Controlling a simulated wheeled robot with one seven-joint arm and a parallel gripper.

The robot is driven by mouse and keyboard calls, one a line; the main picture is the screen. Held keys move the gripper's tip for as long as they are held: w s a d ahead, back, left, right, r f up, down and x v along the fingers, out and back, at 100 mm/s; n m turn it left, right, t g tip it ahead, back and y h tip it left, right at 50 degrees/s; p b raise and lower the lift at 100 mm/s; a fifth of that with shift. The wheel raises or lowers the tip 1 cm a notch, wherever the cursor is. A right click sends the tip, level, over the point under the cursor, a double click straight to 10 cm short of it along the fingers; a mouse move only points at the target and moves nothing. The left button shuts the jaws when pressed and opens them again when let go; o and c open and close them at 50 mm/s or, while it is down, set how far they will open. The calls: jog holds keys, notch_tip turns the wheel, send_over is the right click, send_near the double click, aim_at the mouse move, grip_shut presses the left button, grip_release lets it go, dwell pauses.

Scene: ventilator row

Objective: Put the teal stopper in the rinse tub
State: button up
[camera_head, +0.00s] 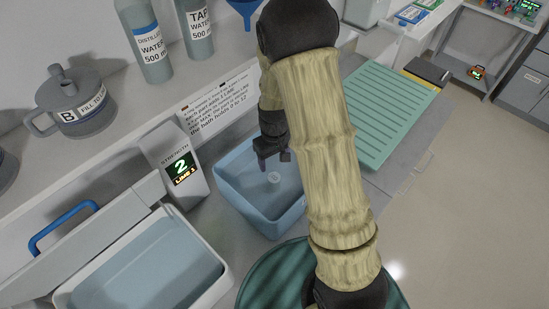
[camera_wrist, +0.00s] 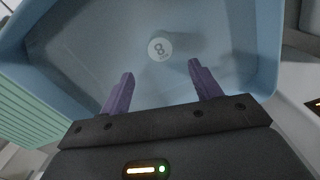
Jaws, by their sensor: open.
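The blue rinse tub (camera_head: 231,196) stands on the bench below my gripper (camera_head: 272,160). Its blue wall (camera_wrist: 262,60) also shows in the wrist view. A small round piece with a pale top marked 8 (camera_head: 274,178) is inside the tub. It also shows in the wrist view (camera_wrist: 160,48), ahead of the fingertips and apart from them. It may be the stopper, but I cannot make out a teal side on it. My gripper (camera_wrist: 161,72) has its two purple fingers spread, with nothing between them. It hangs over the tub.
A strength display reading 2 (camera_head: 183,170) stands left of the tub. A grey-white basin of liquid (camera_head: 215,285) is at front left. A green ribbed rack (camera_head: 385,105) lies to the right. A lidded jug (camera_head: 80,105) and two water bottles (camera_head: 148,45) stand on the back shelf.

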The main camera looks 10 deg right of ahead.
jog(key=s+d+r+m+t, duration=0.2)
jog(key=s+d+r+m, duration=0.1)
jog(key=s+r, duration=0.9)
jog(key=shift+s+r+m+t, duration=0.2)
jog(key=shift+r+m+t, duration=0.15)
jog(key=shift+r, duration=0.45)
jog(key=shift+f+b, duration=0.6)
